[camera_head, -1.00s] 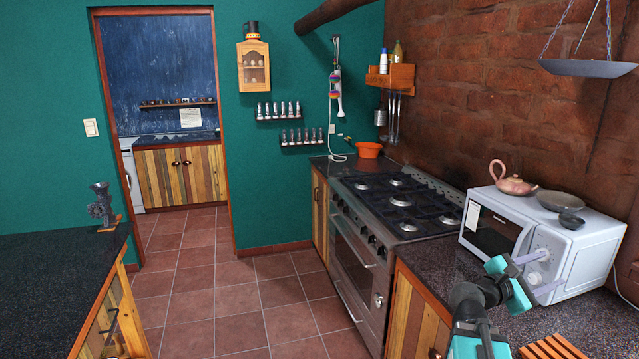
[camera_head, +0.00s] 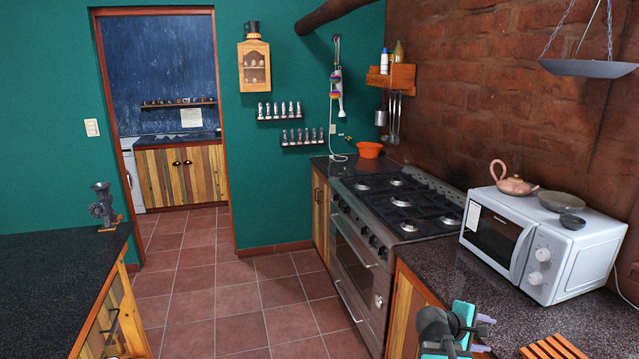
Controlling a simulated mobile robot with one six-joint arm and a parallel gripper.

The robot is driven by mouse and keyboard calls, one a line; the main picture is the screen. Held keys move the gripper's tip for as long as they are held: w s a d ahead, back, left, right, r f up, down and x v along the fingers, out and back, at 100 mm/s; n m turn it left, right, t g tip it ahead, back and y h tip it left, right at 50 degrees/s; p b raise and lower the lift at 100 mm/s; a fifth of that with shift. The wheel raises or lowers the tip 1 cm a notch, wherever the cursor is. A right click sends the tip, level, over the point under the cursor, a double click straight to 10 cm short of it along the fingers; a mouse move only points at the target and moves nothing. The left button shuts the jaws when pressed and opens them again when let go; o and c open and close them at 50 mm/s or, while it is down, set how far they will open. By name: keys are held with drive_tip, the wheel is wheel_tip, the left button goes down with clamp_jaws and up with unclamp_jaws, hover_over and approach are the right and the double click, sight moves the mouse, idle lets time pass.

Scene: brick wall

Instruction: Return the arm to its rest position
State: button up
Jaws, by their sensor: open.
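My gripper (camera_head: 485,333) is at the bottom right, low over the dark counter in front of the microwave. It is open, and I see nothing between its fingers. The teal and black end of my arm (camera_head: 440,330) shows beside it, at the picture's lower edge. The rest of my arm is out of view below.
The white microwave (camera_head: 575,250) stands on the right counter (camera_head: 470,285), with a teapot (camera_head: 513,180) and bowls on top. A wooden slatted rack (camera_head: 555,348) lies near my gripper. The stove (camera_head: 365,245) is left of it. The tiled floor (camera_head: 240,300) is clear.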

drive_tip(key=s+a+f+m+g+y, duration=0.1)
drive_tip(key=s+a+f+m+y, duration=0.25)
drive_tip(key=a+f, duration=0.55)
drive_tip(key=s+a+f+m+g+y, duration=0.2)
drive_tip(key=a+f+y, duration=0.2)
drive_tip(key=a+f, duration=0.5)
drive_tip(key=s+a+f+m+g+y, duration=0.15)
drive_tip(key=a+f+m+y, duration=0.35)
drive_tip(key=a, duration=0.8)
drive_tip(key=s+f+n+g+h+b, duration=0.1)
drive_tip(key=s+f+g+b, duration=0.4)
drive_tip(key=s+f, duration=2.1)
wheel_tip(320, 180, down, 3)
drive_tip(key=n+b, duration=0.1)
drive_tip(key=b, duration=0.4)
drive_tip(key=shift+s+d, duration=0.3)
drive_tip(key=shift+d, duration=0.05)
drive_tip(key=shift+h, duration=0.25)
drive_tip(key=shift+c, duration=0.4)
